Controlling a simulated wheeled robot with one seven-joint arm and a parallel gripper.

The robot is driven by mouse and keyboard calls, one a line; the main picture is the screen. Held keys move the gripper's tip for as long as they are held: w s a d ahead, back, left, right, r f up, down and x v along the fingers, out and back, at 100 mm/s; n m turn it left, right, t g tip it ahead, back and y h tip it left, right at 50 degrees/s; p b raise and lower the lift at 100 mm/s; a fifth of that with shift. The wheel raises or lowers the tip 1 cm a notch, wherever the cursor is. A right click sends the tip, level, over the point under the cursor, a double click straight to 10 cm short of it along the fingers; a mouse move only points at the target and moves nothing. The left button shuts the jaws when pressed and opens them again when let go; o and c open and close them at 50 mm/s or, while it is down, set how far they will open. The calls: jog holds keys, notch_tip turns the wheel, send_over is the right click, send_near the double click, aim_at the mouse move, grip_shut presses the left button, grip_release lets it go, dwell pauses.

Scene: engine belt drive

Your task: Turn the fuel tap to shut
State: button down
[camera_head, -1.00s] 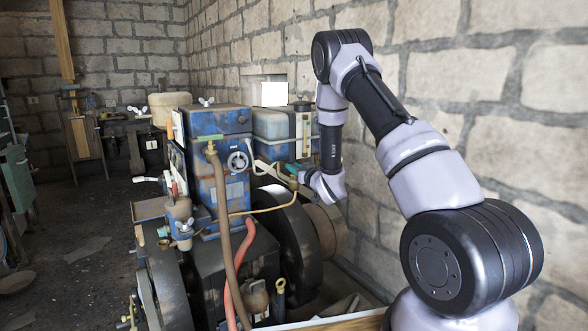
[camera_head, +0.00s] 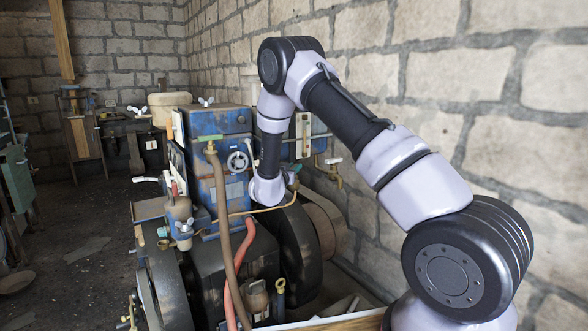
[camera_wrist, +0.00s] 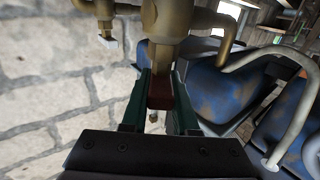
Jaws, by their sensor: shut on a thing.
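The fuel tap shows in the wrist view as a brass body (camera_wrist: 172,28) with a dark red-brown handle (camera_wrist: 161,88) below it. My gripper (camera_wrist: 160,98) has its two green fingers on either side of that handle and is shut on it. In the head view, brass of the tap (camera_head: 294,180) shows just right of my wrist, at the end of a thin copper-coloured pipe.
A blue engine block (camera_head: 222,165) with a handwheel stands left of my wrist, and a dark flywheel (camera_head: 297,240) is below. A brass wall tap with a white lever (camera_head: 334,161) is to the right. The stone wall (camera_head: 400,130) is close behind.

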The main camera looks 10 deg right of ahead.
jog(key=m+g+h, duration=0.3)
jog(key=h, duration=0.1)
jog(key=shift+a+m+g, duration=0.15)
jog(key=shift+m+g, duration=0.15)
jog(key=shift+m+g+h, duration=1.5)
jog(key=shift+m+g, duration=0.2)
jog(key=shift+g, duration=0.6)
jog(key=c, duration=0.7)
grip_release()
jog(key=v, duration=1)
jog(key=shift+a, duration=0.3)
